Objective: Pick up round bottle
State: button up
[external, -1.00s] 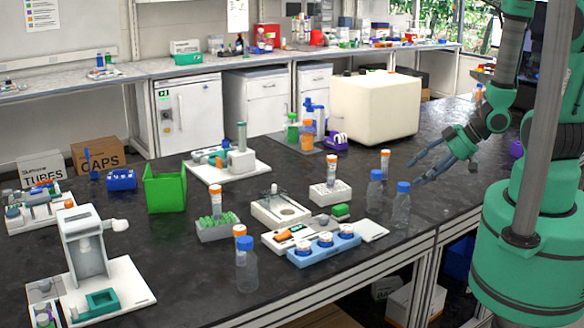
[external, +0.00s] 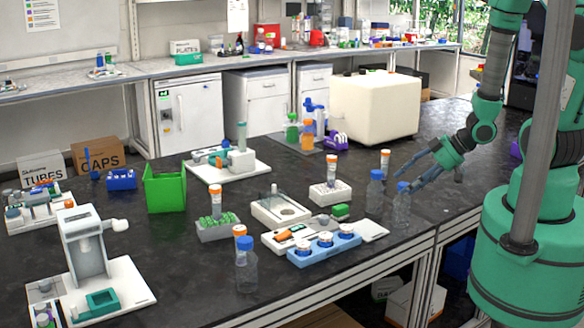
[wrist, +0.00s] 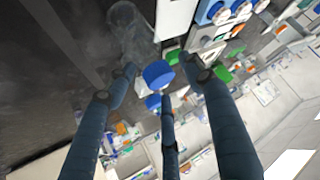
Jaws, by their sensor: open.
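Clear bottles with blue caps stand on the dark bench. The nearest to my arm is the right one (external: 402,207), upright. A second (external: 376,192) stands just behind and left of it, and a third (external: 246,268) is at the front left. My gripper (external: 404,178) is open and empty, its fingers at the cap height of the right bottle. In the wrist view, a blue cap (wrist: 158,74) lies between the fingers of my gripper (wrist: 160,84), and another blue cap (wrist: 153,101) is partly hidden by the lower finger. I cannot tell whether the fingers touch a cap.
A cream box (external: 372,108) stands behind. The bench is clear at right, near its front edge (external: 430,238).

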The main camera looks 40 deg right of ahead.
dwell(0.5)
grip_shut()
